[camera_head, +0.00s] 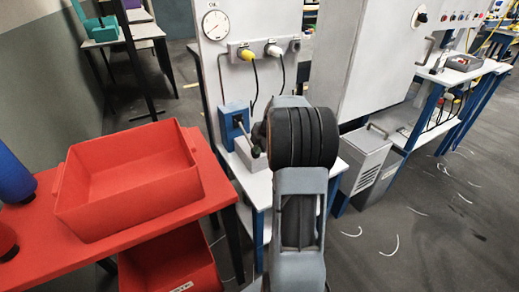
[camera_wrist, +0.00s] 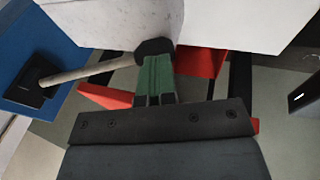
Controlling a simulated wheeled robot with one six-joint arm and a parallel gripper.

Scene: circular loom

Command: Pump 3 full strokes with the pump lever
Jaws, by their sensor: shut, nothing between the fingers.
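The pump is a blue box (camera_head: 236,122) on the white bench beside my arm. Its lever is a pale rod (camera_wrist: 90,70) that leaves a black socket on the blue box, seen at the left in the wrist view (camera_wrist: 30,62), and ends in a black knob (camera_wrist: 155,47). My gripper (camera_wrist: 155,62) has green fingers, shut together with nothing between them. The fingertips are right at the knob's lower edge in the wrist view; I cannot tell whether they touch it. In the head view my wrist hides most of the gripper.
A red bin (camera_head: 125,180) sits on the red table (camera_head: 215,188) at the left. A grey cabinet (camera_head: 368,160) stands right of my arm.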

